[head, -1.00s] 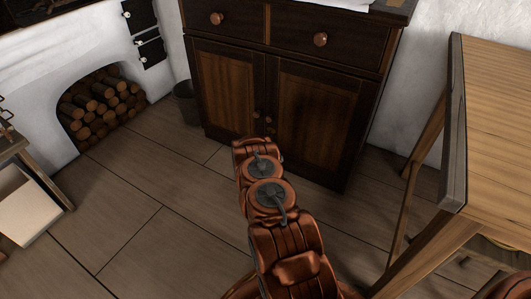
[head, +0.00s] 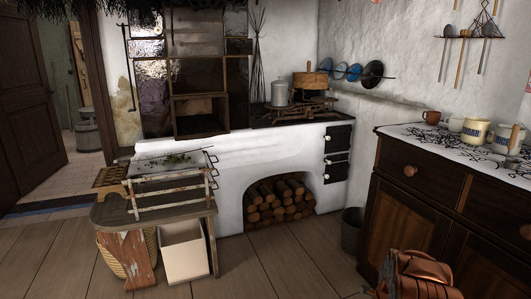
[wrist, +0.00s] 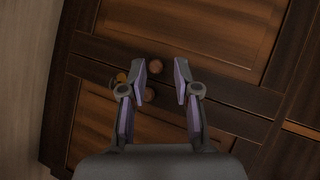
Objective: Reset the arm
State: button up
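My gripper (wrist: 160,82) shows in the wrist view with its two fingers apart and nothing between them. Behind it are the dark wooden doors of the cabinet (wrist: 190,35), with round knobs (wrist: 155,66) near the fingertips. How far the fingers are from the doors I cannot tell. The gripper itself is outside the head view.
A wooden bench (head: 160,212) is at the left, with a white box (head: 185,252) below. A dark bucket (head: 351,230) stands beside the cabinet. Mugs (head: 475,130) stand on the cabinet.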

jog(key=w+a+r+n+y+p, duration=0.2)
jog(key=a+r+n+y+p, duration=0.15)
jog(key=a+r, duration=0.6)
jog(key=s+a+r+n+g+y+p, duration=0.2)
jog(key=s+a+r+n+p, duration=0.3)
jog(key=a+r, duration=0.5)
jog(key=s+a+r+n+g+y+p, duration=0.3)
jog(key=s+a+r+p, duration=0.35)
jog(key=r, duration=0.75)
jog(key=s+a+r+n+g+p, duration=0.2)
jog(key=s+r, duration=0.6)
jog(key=s, duration=0.5)
jog(key=s+a+r+n+g+p, duration=0.3)
jog(key=s+r+n+p, duration=0.3)
jog(key=s, duration=0.8)
jog(key=s+a+r+n+g+p, duration=0.2)
jog(key=s+a+r+n+p, duration=0.2)
jog(key=s+r, duration=0.6)
jog(key=s, duration=0.3)
jog(key=shift+s+r+g+p, duration=0.3)
jog(key=shift+r+p, duration=0.05)
jog(key=shift+r, duration=0.05)
jog(key=shift+y, duration=0.25)
